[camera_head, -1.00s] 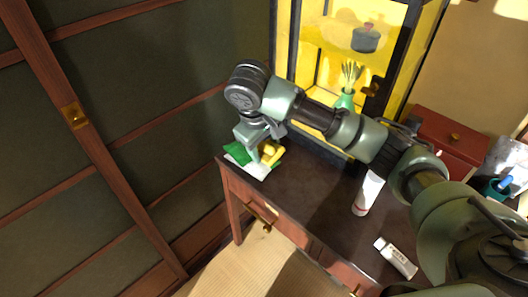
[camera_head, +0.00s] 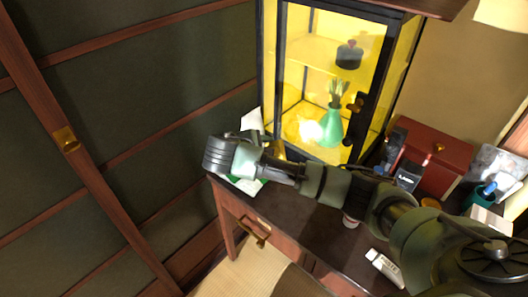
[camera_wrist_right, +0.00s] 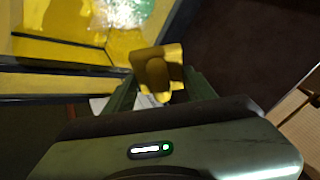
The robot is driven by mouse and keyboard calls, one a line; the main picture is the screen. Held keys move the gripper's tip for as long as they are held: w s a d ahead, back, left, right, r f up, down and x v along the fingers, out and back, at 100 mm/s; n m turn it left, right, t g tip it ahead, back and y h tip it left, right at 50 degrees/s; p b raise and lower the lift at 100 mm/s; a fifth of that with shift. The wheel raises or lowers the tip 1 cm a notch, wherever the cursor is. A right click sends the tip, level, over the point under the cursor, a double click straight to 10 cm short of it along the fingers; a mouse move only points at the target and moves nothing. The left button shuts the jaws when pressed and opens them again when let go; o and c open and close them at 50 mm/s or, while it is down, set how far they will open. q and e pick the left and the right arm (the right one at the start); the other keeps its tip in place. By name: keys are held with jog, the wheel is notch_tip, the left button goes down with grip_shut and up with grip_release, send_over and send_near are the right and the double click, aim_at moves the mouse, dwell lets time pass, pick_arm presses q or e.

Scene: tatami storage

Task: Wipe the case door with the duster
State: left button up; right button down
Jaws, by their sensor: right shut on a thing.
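The display case has a dark-framed glass door (camera_head: 325,75) with a knob (camera_head: 355,104) on its right side; it looks shut. My right arm reaches in from the right in the head view, and its gripper is mostly hidden behind its wrist, low at the case's left front. In the right wrist view my right gripper (camera_wrist_right: 158,88) is shut on a yellow duster handle (camera_wrist_right: 158,68), close to the yellow-lit case (camera_wrist_right: 60,50). The duster's far end is hidden; I cannot tell whether it touches the glass. My left gripper is not in view.
A green vase (camera_head: 331,127) and a dark pot (camera_head: 349,55) stand inside the case. A white tube (camera_head: 384,268) lies on the dark desk (camera_head: 315,215). A red drawer box (camera_head: 433,152) and small bottles stand at right. Sliding panels (camera_head: 100,120) are at left.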

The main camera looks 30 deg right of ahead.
jog(key=shift+d+f+n+t+h, duration=0.25)
jog(key=shift+d+n+t+h, duration=0.1)
jog(key=shift+d+n+t, duration=0.15)
jog(key=shift+d+f+n+t+h, duration=0.2)
jog(key=shift+d+n+t+h, duration=0.2)
jog(key=shift+n+t, duration=0.1)
jog(key=shift+s+d+f+n+t+h+p, duration=0.1)
jog(key=shift+d+n+t+h+p, duration=0.25)
jog(key=shift+t, duration=0.25)
jog(key=shift+s+d+f+n+t+h+p, duration=0.1)
jog(key=shift+d+n+t+h+p, duration=0.1)
jog(key=shift+d+n+t, duration=0.3)
jog(key=b, duration=0.3)
send_near(298, 134)
jog(key=a+f+x, duration=0.1)
jog(key=x, duration=0.3)
jog(key=shift+w+d+r+p, duration=0.1)
jog(key=shift+w+d+p, duration=0.1)
jog(key=shift+p, duration=0.1)
jog(key=shift+w+d, duration=0.2)
jog(key=shift+d, duration=0.35)
jog(key=shift+w+d, duration=0.25)
jog(key=shift+d, duration=0.3)
jog(key=shift+s, duration=0.1)
jog(key=shift+s+d+r, duration=0.1)
jog(key=shift+s+d, duration=0.1)
jog(key=shift+s, duration=0.45)
jog(key=shift+s+d, duration=0.2)
jog(key=shift+s, duration=0.4)
